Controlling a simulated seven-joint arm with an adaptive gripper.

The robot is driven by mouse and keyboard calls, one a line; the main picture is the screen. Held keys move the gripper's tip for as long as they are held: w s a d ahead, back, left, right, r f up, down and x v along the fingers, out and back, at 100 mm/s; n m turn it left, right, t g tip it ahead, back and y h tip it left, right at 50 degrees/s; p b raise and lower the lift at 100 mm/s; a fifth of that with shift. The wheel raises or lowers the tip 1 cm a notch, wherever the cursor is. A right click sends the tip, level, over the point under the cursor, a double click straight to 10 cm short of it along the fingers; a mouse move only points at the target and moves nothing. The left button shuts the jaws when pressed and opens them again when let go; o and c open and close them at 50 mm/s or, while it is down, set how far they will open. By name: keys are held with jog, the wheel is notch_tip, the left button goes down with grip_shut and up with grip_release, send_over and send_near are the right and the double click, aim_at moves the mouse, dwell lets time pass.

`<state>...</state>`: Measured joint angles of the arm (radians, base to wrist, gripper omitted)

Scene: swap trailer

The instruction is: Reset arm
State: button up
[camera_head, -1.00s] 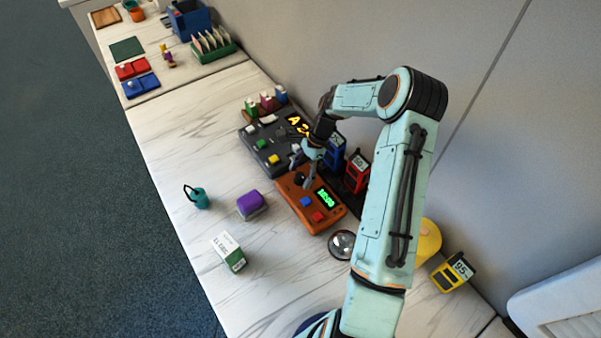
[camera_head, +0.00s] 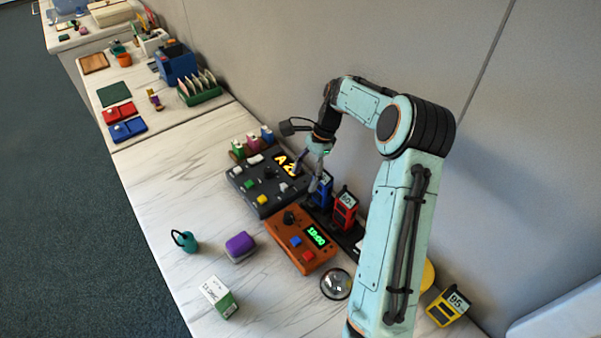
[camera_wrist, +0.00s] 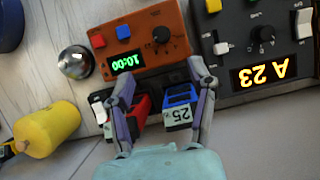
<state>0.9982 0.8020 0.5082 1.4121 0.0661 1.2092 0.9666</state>
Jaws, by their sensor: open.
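My gripper (camera_head: 316,168) is open and empty in the head view, raised above the back of the worktop near the wall. In the wrist view my gripper (camera_wrist: 163,85) has its two fingers spread apart, with nothing between the tips. Below and between the fingers show a red device (camera_wrist: 138,112) and a blue device (camera_wrist: 179,104) marked 25. An orange console (camera_wrist: 143,35) reading 10:00 lies beyond the fingertips. A dark console (camera_wrist: 236,57) showing A 23 is at the right.
A silver bell (camera_head: 336,284), a yellow tagged device (camera_head: 447,308), a purple-topped block (camera_head: 240,245), a teal item (camera_head: 186,241) and a green-white box (camera_head: 219,296) stand on the worktop (camera_head: 160,190). The grey wall (camera_head: 290,60) is close behind my arm.

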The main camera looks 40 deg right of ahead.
jog(key=w+a+r+n+h, duration=0.3)
jog(key=w+a+r+n, duration=0.1)
jog(key=a+r, duration=0.6)
jog(key=s+a+r+n+h, duration=0.1)
jog(key=s+a+r+n, duration=0.2)
jog(key=s+a+r, duration=0.4)
jog(key=s+a+n+t, duration=0.1)
jog(key=s+a+n, duration=0.45)
jog(key=s, duration=0.55)
jog(key=s+f+n+g, duration=0.1)
jog(key=s+f+n, duration=0.6)
jog(key=s, duration=0.2)
jog(key=shift+a+f, duration=0.25)
jog(key=shift+a, duration=0.2)
jog(key=shift+n, duration=0.25)
